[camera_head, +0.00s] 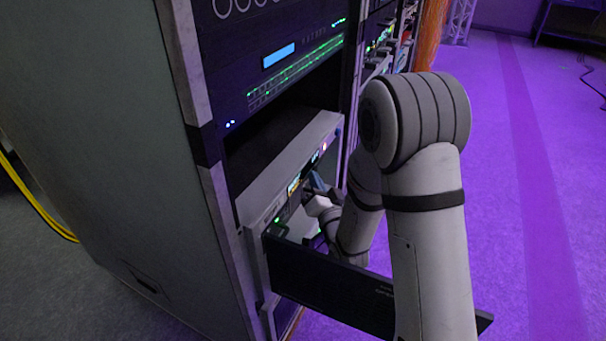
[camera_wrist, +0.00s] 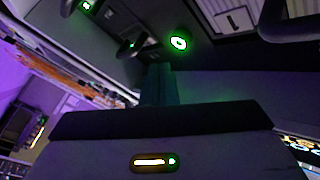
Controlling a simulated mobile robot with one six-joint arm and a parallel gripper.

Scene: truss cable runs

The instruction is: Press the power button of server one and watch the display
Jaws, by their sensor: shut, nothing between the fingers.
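The grey server unit (camera_head: 290,160) sits in the rack, with small lit displays (camera_head: 293,186) on its front; their text is too small to read. In the wrist view a round button (camera_wrist: 179,42) glows green, beside a pale label marked 1 (camera_wrist: 232,20). My gripper (camera_wrist: 157,68) is shut and empty. Its fingertips point toward the panel, just below and left of the glowing button in the picture. I cannot tell whether they touch the panel. In the head view my arm reaches to the server front and hides part of it.
A dark panel (camera_head: 325,285) stands out from the rack front below my wrist. Dark handles (camera_wrist: 135,47) stick out near the button. Above the server is an open gap, then a unit with a blue screen (camera_head: 279,56).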

